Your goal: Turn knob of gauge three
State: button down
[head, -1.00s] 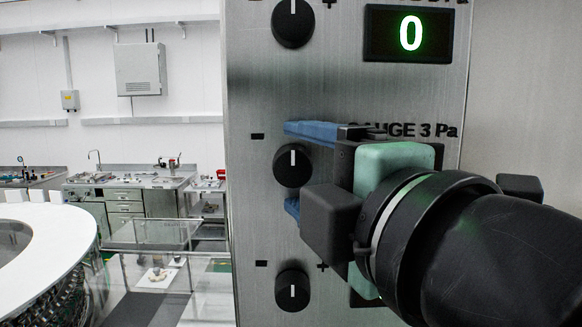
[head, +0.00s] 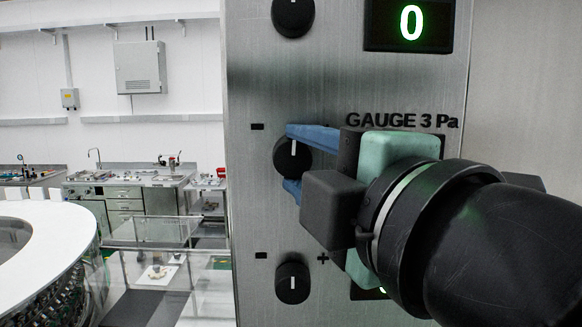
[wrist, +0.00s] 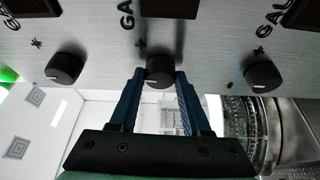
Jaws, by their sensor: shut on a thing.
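The mark points about straight up. My gripper (head: 291,163) has one blue finger above the knob and one below it, and is shut on it. In the wrist view the same knob (wrist: 160,72) sits between the two blue fingertips.
Another black knob (head: 293,14) is above, beside a display (head: 410,26) reading green 0. A further knob (head: 292,282) is below. The panel's left edge is close to the knobs. A round white-topped machine (head: 72,228) and a lab bench (head: 140,181) stand to the left.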

jog(key=m+b, duration=0.1)
jog(key=m+t+b, duration=0.1)
jog(key=b, duration=0.1)
jog(key=shift+f+m, duration=0.35)
jog(key=shift+m, duration=0.05)
jog(key=m+t+b, duration=0.1)
jog(key=m+b, duration=0.1)
jog(key=m, duration=0.1)
jog(key=shift+a+b, duration=0.1)
jog(key=shift+b, duration=0.25)
jog(key=m+t+h+b, duration=0.1)
jog(key=m, duration=0.2)
jog(key=m+t+h+b, duration=0.1)
jog(key=m, duration=0.2)
jog(key=shift+a+m+t+b, duration=0.15)
jog(key=shift+m+t+b, duration=0.15)
jog(key=shift+m, duration=0.1)
jog(key=shift+c, duration=1.8)
grip_release()
